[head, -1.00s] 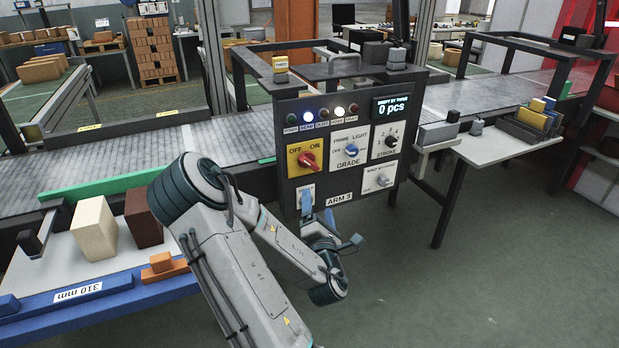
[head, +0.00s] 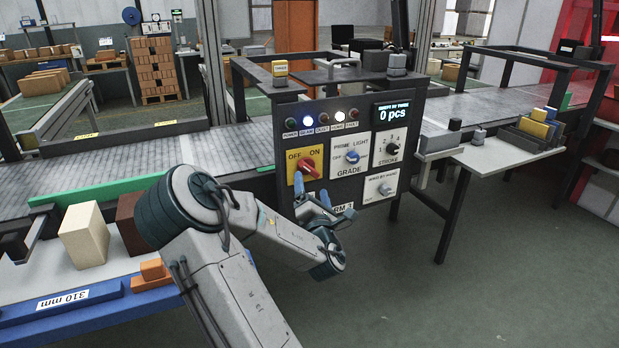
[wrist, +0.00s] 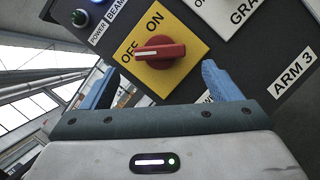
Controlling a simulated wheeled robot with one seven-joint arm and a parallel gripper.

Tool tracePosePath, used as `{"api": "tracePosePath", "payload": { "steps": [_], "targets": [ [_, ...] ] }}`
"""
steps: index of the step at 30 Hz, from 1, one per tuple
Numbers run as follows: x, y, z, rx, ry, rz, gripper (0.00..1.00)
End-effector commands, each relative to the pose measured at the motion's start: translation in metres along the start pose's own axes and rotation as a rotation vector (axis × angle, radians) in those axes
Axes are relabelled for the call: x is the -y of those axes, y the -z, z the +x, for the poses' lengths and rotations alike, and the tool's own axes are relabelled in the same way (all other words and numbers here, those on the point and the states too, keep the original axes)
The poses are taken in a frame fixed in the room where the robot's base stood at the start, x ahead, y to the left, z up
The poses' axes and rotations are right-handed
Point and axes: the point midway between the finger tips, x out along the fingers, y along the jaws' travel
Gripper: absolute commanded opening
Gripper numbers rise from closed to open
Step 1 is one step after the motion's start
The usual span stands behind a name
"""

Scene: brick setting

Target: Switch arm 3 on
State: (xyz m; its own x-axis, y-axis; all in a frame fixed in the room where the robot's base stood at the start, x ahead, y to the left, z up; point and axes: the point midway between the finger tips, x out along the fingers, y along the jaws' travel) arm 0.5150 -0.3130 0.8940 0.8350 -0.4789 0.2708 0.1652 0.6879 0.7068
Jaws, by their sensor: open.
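The ARM 3 switch is a red rotary knob (head: 308,168) on a yellow OFF/ON plate (head: 293,174) at the left of the dark control panel. In the wrist view the red knob (wrist: 160,51) lies crosswise, its white line at the end near the OFF label. My gripper (head: 312,201) is just below the knob in the head view, with two blue fingers apart and nothing between them. In the wrist view my gripper (wrist: 158,84) points at the panel, the knob ahead between the finger directions, apparently untouched. The ARM 3 label (wrist: 293,72) is partly hidden in the head view.
The panel also carries a blue GRADE knob (head: 352,156), a black STROKE knob (head: 392,150), a lower white-grey knob (head: 385,189) and indicator lamps. A conveyor (head: 130,162) runs behind. A side table (head: 495,156) stands right; open floor lies in front.

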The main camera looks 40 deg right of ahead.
Motion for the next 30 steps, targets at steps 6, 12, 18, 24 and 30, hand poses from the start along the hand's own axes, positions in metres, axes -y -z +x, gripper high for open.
{"api": "tracePosePath", "payload": {
  "steps": [6,12,18,24,30],
  "targets": [
    [0.0,0.0,0.037,0.0,-0.001,-0.001,0.84],
    [0.0,0.0,0.053,0.0,0.0,0.0,0.84],
    [0.0,0.0,0.056,0.0,0.001,0.0,0.84],
    [0.0,0.0,0.055,0.0,0.001,0.0,0.64],
    [0.0,0.0,0.055,0.0,0.001,0.001,0.39]
  ]
}}
